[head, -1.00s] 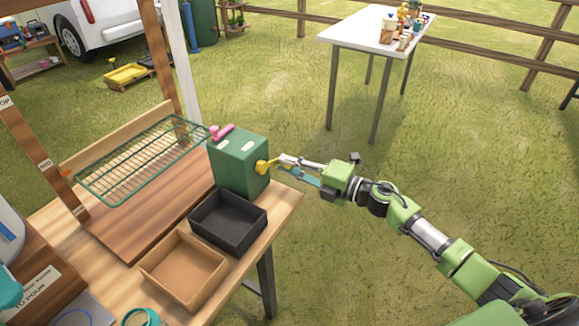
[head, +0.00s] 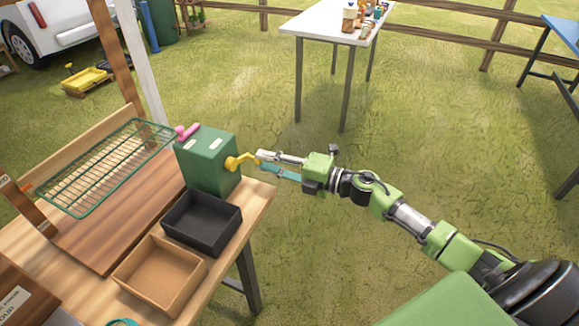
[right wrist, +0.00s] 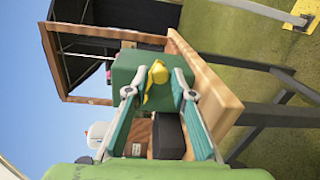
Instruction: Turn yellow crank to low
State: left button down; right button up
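The yellow crank (head: 238,161) sticks out of the right side of a green box (head: 205,170) on the wooden bench. Its handle end points right and slightly up. My right gripper (head: 261,162) is just right of the handle end, its fingers apart. The box top has two white labels, unreadable here. My left gripper is not in view.
A pink handle (head: 187,132) sits at the box's far left edge. A green wire rack (head: 118,160) lies left of it. A black tray (head: 202,240) and a tan tray (head: 138,290) stand in front. Grass is open right of the bench; a white table (head: 310,27) stands behind.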

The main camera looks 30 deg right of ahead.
jog(key=v, duration=0.9)
jog(key=shift+s, duration=0.2)
jog(key=shift+d, duration=0.15)
